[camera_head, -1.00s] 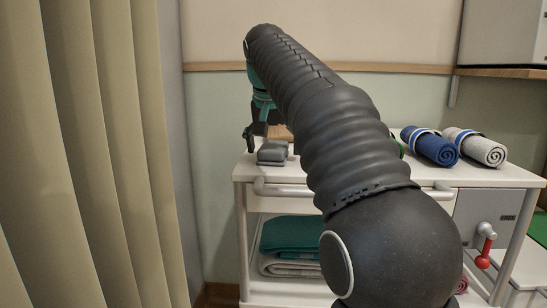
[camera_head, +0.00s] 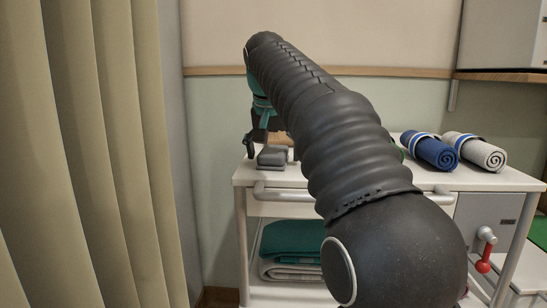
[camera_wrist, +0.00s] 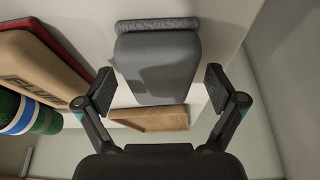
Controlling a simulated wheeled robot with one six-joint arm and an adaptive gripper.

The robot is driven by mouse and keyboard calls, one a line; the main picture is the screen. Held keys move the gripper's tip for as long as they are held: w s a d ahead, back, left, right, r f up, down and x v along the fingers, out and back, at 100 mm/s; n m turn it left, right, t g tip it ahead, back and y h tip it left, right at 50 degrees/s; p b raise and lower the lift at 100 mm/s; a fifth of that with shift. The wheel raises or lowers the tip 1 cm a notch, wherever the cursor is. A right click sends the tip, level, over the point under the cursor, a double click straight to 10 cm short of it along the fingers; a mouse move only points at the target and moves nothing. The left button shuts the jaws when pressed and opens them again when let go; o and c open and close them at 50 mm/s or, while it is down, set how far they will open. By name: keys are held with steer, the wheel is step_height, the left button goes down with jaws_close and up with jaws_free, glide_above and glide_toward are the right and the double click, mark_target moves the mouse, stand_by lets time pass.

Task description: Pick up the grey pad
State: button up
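The grey pad (camera_head: 272,160) lies on the white trolley top (camera_head: 410,176) near its left end. In the wrist view the pad (camera_wrist: 158,70) is a smooth grey block with a speckled lighter edge along its far side. My gripper (camera_wrist: 161,88) is open, with one finger on each side of the pad's near part. Gaps show between the fingers and the pad in that view. In the head view my gripper (camera_head: 258,147) hangs just above and beside the pad. My arm hides part of the trolley top, and the far finger is hard to make out.
A shallow wooden tray (camera_wrist: 150,118) is close to the pad. A tan lettered box (camera_wrist: 40,70) lies to the left in the wrist view. Blue (camera_head: 430,149) and grey (camera_head: 475,149) rolled towels lie at the right of the trolley. A curtain (camera_head: 85,150) hangs at the left.

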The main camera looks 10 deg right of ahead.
mark_target(274, 147)
steer(key=c, duration=1.2)
steer(key=shift+c, duration=0.2)
step_height(274, 147, up, 4)
steer(key=shift+r+p, duration=0.25)
steer(key=shift+p, duration=0.8)
steer(key=s+d+r+p, duration=0.1)
steer(key=s+d+r, duration=0.6)
steer(key=s, duration=0.2)
steer(key=shift+s, duration=0.15)
steer(key=o, duration=0.6)
steer(key=shift+c, duration=0.2)
steer(key=c, duration=0.4)
